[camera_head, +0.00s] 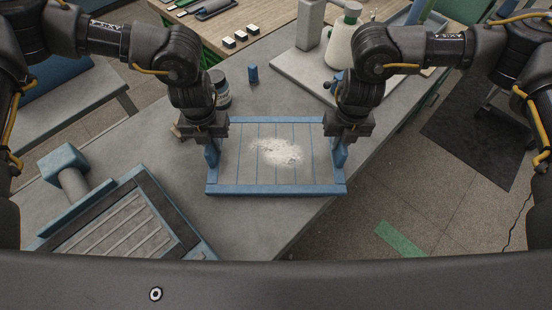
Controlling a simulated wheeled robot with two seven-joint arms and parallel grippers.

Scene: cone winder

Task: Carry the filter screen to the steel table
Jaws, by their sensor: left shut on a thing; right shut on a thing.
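The filter screen (235,175) is a flat rectangle with a blue frame and a pale panel crossed by thin lines. A patch of white fluff or powder (277,151) lies on its middle. My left gripper (212,154) is shut on the screen's left side. My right gripper (340,154) is shut on its right side. The screen looks about level, over the grey steel table (262,228). I cannot tell whether it touches the tabletop or hangs just above it.
A blue-framed unit with a slatted panel (117,228) is at the lower left. A dark jar (219,90) and a small blue cylinder (253,74) stand behind the screen. A pale base with a cream bottle (343,40) is at the back right. Open floor (400,190) lies to the right.

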